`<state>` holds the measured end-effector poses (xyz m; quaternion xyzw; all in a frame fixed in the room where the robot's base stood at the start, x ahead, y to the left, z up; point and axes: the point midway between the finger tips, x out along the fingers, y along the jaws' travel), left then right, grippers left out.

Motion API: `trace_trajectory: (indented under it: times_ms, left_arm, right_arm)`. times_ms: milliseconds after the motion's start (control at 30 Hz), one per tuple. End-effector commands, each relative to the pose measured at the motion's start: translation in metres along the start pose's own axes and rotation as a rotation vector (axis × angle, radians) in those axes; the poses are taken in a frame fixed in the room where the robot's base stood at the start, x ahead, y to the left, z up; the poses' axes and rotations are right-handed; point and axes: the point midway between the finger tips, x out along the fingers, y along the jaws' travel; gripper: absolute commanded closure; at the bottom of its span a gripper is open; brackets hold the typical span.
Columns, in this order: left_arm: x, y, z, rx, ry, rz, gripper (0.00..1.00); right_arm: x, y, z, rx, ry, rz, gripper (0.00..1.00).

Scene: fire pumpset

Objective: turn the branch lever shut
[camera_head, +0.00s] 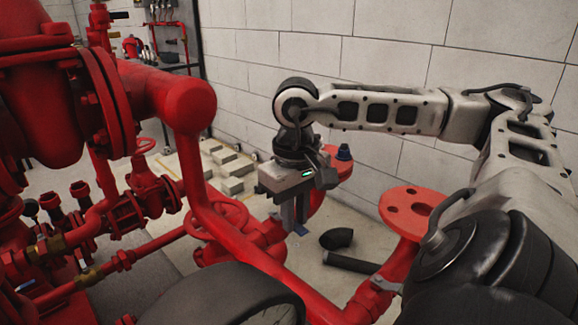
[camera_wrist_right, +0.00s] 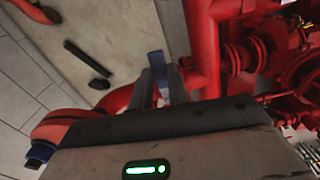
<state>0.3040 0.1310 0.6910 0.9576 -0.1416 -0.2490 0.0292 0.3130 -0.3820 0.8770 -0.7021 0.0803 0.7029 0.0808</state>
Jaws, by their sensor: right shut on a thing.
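The branch lever (camera_wrist_right: 156,60) shows as a short blue bar end between my right gripper's fingertips in the right wrist view. In the head view only a small blue bit of the lever (camera_head: 301,230) shows beside the fingertips. My right gripper (camera_head: 292,222) points down among the red pipes and is shut on the lever. In the right wrist view the gripper (camera_wrist_right: 158,85) hides most of the lever and its valve, so its angle to the pipe is hard to tell. My left gripper is not in view.
A thick red pipe (camera_head: 190,150) stands left of my right gripper, with a red handwheel (camera_head: 222,215) close by. A red flange (camera_head: 410,208) lies right of it. A black elbow (camera_head: 336,238) and pipe piece (camera_head: 350,262) lie on the floor. A block wall (camera_head: 390,60) stands behind.

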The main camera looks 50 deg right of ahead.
Motion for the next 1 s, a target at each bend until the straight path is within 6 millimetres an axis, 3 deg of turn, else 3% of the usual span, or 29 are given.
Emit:
trace_trajectory:
  times_ms: [333,767,800,867,1000]
  left_arm:
    - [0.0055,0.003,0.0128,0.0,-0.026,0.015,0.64]
    - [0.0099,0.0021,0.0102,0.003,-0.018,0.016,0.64]
    - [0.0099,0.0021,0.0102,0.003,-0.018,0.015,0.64]
    - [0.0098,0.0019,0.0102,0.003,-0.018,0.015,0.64]
    - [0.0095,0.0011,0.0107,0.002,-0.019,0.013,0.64]
  right_arm:
    - [-0.0005,0.0063,-0.0009,-0.097,0.003,0.002,1.0]
    - [-0.0012,0.0069,-0.0012,-0.106,0.004,0.003,1.0]
    - [-0.0013,0.0069,-0.0012,-0.106,0.004,0.003,0.78]
    - [-0.0012,0.0069,-0.0012,-0.106,0.004,0.003,0.61]
    - [-0.0008,0.0066,-0.001,-0.105,0.003,0.002,0.61]
